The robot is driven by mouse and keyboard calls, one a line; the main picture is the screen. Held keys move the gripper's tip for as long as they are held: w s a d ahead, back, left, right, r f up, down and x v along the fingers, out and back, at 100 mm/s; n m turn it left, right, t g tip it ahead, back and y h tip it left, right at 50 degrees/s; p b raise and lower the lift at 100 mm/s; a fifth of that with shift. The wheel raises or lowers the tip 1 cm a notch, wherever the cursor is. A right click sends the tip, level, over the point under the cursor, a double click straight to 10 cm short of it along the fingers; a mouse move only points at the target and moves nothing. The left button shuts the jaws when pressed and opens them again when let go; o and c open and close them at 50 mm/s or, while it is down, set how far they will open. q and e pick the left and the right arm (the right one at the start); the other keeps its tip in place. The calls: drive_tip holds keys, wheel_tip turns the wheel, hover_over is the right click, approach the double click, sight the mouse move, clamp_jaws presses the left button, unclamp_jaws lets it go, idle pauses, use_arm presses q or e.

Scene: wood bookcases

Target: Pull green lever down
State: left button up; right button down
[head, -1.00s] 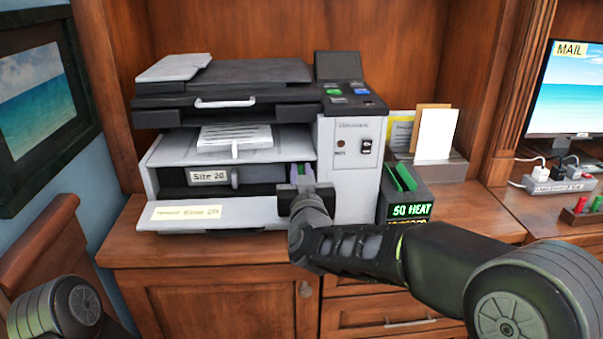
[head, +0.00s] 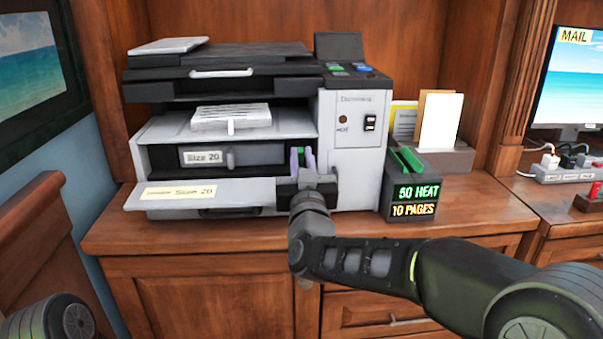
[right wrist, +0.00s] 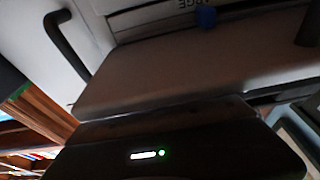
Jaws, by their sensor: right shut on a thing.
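The printer (head: 355,165) is grey and black, with its front open. A green lever (head: 301,157) shows only as a small strip at the right end of the open front, mostly hidden by my gripper. My right gripper (head: 303,160) has its purple fingertips around the lever, shut on it. The dark gripper body and wrist lie in front of the opening. The right wrist view shows a pale panel (right wrist: 190,75) close up; the lever cannot be made out there. My left gripper is out of view; only part of that arm shows at lower left.
A "Size 20" drawer (head: 265,155) and a lowered front panel (head: 210,193) are left of my gripper. A black box (head: 412,203) reading "50 HEAT, 10 PAGES" stands to the right, before a paper holder (head: 450,158). Bare cabinet top (head: 200,235) lies in front.

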drive_tip(key=c, duration=1.4)
unclamp_jaws()
drive_tip(key=shift+o, duration=0.2)
drive_tip(key=shift+p+v, duration=0.35)
drive_tip(key=shift+v, duration=3.55)
